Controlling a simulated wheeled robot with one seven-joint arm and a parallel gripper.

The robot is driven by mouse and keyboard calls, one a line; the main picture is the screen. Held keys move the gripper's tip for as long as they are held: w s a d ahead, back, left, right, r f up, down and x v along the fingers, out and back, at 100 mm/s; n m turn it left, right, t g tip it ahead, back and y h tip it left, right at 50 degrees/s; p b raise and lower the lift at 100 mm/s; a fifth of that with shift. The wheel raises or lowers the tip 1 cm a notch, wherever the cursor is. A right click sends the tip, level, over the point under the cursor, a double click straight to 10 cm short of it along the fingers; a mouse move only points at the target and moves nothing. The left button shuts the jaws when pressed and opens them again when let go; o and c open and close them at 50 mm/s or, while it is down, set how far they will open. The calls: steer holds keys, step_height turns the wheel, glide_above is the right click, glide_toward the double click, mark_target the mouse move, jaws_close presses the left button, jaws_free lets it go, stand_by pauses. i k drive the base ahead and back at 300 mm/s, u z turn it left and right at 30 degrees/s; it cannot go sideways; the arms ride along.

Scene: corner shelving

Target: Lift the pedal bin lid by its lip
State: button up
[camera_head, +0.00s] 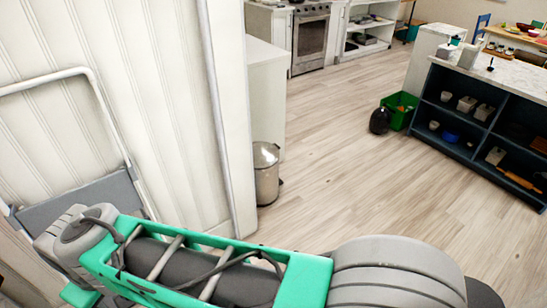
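The pedal bin (267,177) is a small metal cylinder standing on the floor near the middle of the head camera view. Its lid (266,154) looks shut. The bin stands just past the end of a white panelled wall, beside a white cabinet side. A small dark part shows low on its right side; I cannot tell whether it is the pedal. The lid's lip is too small to make out. My arm's green and grey links cross the bottom of the view, nearer than the bin. My gripper is not in view.
The white panelled wall (130,110) fills the left, with a folding step frame (75,195) against it. A green crate (399,111) and a black round object (380,121) stand by a dark blue shelf island (470,125). The wooden floor (340,170) right of the bin is clear.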

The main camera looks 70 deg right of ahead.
mark_target(265, 155)
steer(key=k, duration=0.1)
steer(key=z, duration=3.75)
steer(key=i, duration=2.5)
steer(key=u, duration=3.65)
